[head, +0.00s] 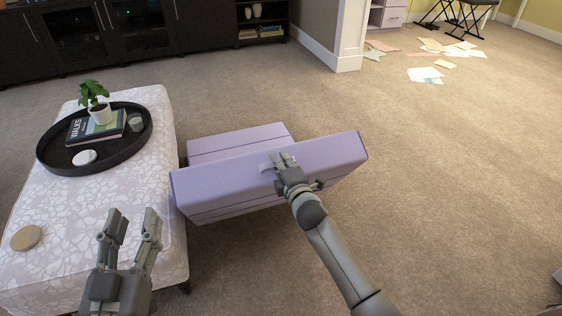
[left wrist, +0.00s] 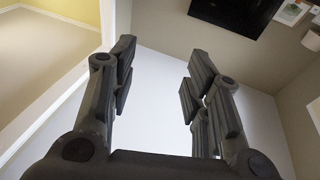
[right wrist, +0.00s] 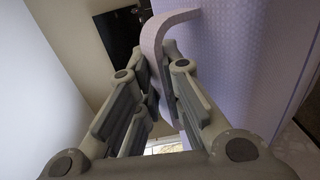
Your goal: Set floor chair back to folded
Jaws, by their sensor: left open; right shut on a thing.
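The lilac floor chair (head: 330,158) stands on the carpet right of the ottoman. Its back is raised and tilted, and its seat (head: 238,140) shows behind and below the back. My right gripper (head: 282,162) is at the top edge of the back, shut on a lilac strap loop there. In the right wrist view the strap (right wrist: 160,28) curves down between the fingers, beside the patterned fabric of the back. My left gripper (head: 132,222) is open and empty above the ottoman's near right corner. Its spread fingers also show in the left wrist view (left wrist: 158,85).
The patterned white ottoman (head: 60,215) stands close to the chair's left side. It bears a black round tray (head: 50,165) with a plant, a book and a cup, and a tan disc (head: 26,238). Papers (head: 425,74) lie at the back right. Open carpet lies right of the chair.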

